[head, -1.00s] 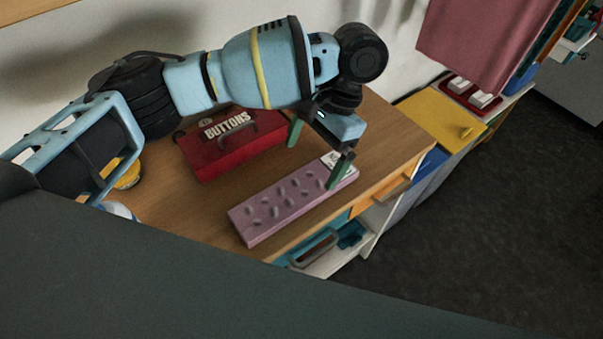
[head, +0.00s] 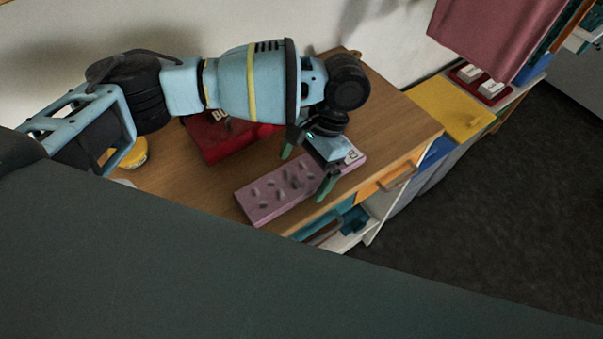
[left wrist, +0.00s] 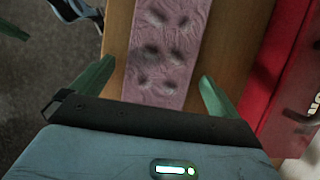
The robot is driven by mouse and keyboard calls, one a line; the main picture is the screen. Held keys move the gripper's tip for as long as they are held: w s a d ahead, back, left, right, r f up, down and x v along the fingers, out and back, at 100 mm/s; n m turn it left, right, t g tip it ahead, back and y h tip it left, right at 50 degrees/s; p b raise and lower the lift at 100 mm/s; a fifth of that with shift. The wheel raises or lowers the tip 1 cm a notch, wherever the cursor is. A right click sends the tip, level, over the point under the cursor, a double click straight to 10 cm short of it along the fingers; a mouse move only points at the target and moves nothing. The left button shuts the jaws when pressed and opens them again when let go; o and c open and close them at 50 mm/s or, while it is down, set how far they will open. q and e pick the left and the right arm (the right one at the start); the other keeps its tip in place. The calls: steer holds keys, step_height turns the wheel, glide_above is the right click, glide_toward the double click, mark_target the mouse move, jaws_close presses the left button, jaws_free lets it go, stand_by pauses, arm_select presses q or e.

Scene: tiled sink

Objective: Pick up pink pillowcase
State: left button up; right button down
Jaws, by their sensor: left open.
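A pink, flat rectangular thing with several dark oval marks, which I take as the pink pillowcase (head: 268,193), lies on the wooden tabletop near its front edge. In the left wrist view the pink pillowcase (left wrist: 165,45) runs away from me between the two green fingers. My left gripper (head: 307,170) is open above its right end, one finger on each side. The left wrist view also shows the open gripper (left wrist: 150,80) with nothing held. I cannot tell whether the fingers touch it. My right gripper is not in view.
A red buttons box (head: 222,140) stands behind the pink thing, partly hidden by my arm; it is close beside a finger in the left wrist view. A yellow-topped unit (head: 450,108) stands to the right. A drawer handle (head: 398,178) sticks out in front.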

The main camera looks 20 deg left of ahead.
mark_target(296, 177)
arm_select(q)
steer(key=shift+f, duration=0.1)
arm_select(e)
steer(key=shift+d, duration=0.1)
arm_select(q)
steer(key=c, duration=1.1)
steer(key=shift+r, duration=0.65)
step_height(296, 177, up, 2)
steer(key=shift+r, duration=0.15)
steer(key=s+d, duration=0.3)
steer(key=s, duration=0.1)
steer(key=s+d+r+p, duration=0.1)
steer(key=s+d, duration=0.2)
steer(key=s, duration=0.1)
steer(key=s+d+p, duration=0.1)
steer(key=s+d, duration=0.2)
steer(key=s, duration=0.1)
steer(key=shift+s+d+r, duration=0.2)
steer(key=shift+s+r, duration=0.05)
steer(key=shift+s, duration=0.15)
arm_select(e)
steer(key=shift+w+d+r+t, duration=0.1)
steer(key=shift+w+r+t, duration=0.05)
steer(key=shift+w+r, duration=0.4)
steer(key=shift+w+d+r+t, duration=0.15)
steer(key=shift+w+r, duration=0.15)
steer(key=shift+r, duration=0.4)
